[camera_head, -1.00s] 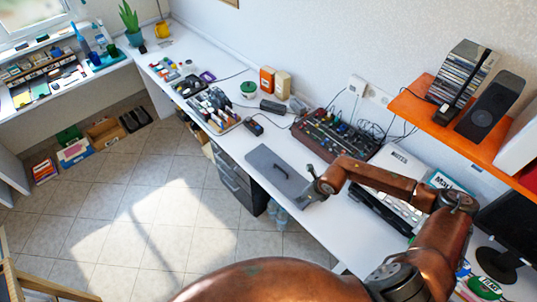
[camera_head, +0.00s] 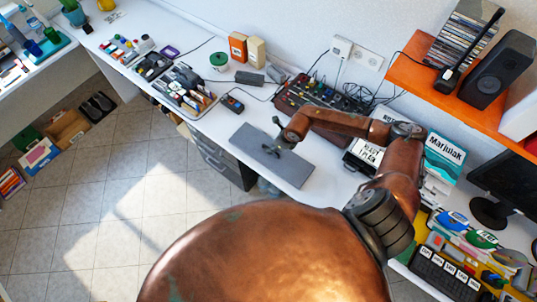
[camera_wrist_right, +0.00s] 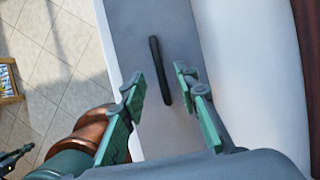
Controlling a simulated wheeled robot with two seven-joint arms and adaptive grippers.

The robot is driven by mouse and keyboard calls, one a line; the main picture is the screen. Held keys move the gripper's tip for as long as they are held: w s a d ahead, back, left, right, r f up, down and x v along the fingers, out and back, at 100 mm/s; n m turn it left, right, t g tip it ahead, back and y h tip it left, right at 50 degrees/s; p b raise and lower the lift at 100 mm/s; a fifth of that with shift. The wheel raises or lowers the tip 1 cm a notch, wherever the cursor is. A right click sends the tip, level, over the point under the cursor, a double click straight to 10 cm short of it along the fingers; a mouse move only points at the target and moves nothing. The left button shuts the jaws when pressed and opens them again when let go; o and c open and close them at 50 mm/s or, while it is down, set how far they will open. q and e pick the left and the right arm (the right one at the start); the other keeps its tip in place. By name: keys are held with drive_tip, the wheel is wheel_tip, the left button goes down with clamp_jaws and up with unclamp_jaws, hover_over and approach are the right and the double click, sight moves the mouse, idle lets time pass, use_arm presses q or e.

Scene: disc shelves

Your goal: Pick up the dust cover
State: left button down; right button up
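The dust cover (camera_head: 250,141) is a flat grey panel lying on the white desk in the head view. It fills the middle of the right wrist view (camera_wrist_right: 180,22), where its black bar handle (camera_wrist_right: 155,60) shows. My right gripper (camera_head: 278,141) is over the cover in the head view and hides part of it. In the right wrist view its green fingers (camera_wrist_right: 158,76) are apart, one on each side of the handle, with gaps between. Whether the fingers touch the panel I cannot tell. My left gripper is not seen in the head view.
A mixer-like box with knobs and cables (camera_head: 310,95) stands behind the cover. A tray of tools (camera_head: 185,90) lies to the left. An orange shelf (camera_head: 415,70) with a speaker (camera_head: 492,76) overhangs the right side. The desk's front edge is close to the cover.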

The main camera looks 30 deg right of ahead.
drive_tip(key=shift+x, duration=1.45)
drive_tip(key=shift+c, duration=0.3)
clamp_jaws()
